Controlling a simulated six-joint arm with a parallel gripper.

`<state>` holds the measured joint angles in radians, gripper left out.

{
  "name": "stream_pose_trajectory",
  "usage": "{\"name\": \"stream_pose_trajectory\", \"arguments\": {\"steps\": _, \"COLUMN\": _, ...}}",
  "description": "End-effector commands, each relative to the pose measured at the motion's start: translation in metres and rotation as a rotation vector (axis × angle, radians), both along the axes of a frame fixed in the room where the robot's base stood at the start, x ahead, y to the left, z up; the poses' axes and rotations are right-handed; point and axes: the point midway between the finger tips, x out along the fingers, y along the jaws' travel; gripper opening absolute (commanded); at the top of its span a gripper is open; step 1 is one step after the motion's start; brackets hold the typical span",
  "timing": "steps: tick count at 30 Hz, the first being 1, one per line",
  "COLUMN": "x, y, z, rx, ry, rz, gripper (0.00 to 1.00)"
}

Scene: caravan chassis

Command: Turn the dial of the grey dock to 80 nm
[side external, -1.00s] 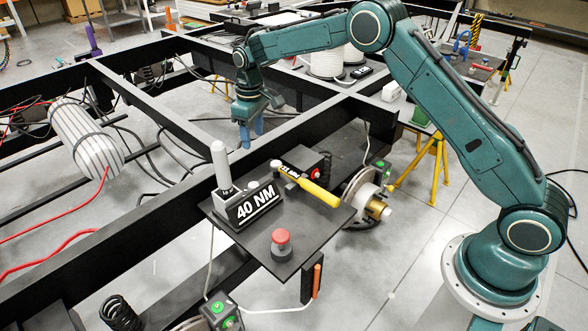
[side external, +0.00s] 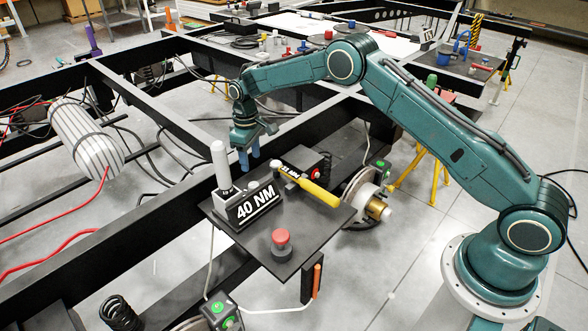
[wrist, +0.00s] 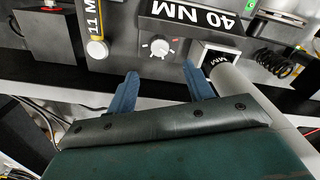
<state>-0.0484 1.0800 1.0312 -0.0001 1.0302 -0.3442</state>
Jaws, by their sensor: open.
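The grey dock (side external: 225,197) stands on a dark plate, with a black "40 NM" sign (side external: 254,206) and an upright light grey cylinder (side external: 219,165). In the wrist view the dial (wrist: 158,46) is a pale round knob with small marks and a bit of red around it, beside the sign (wrist: 200,14). Its exact setting is too small to read. My gripper (side external: 249,161) hangs above the dock's far side. In the wrist view its two blue fingers (wrist: 160,72) are apart and empty, just short of the dial, which lies between and beyond their tips.
A yellow-handled wrench (side external: 318,193) with a black label lies to the right on the plate. A red button (side external: 281,239) stands at the plate's front. Black chassis beams (side external: 165,207) run beside the plate. A wheel hub (side external: 368,200) is right of it.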

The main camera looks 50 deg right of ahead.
Motion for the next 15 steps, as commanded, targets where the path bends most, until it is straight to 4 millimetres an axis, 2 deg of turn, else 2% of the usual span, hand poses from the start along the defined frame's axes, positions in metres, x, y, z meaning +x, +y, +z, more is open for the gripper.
{"name": "stream_pose_trajectory", "arguments": {"steps": 15, "x": -0.001, "y": 0.000, "z": -0.078, "rx": 0.000, "ry": 0.002, "rz": 0.000, "gripper": 0.52}}
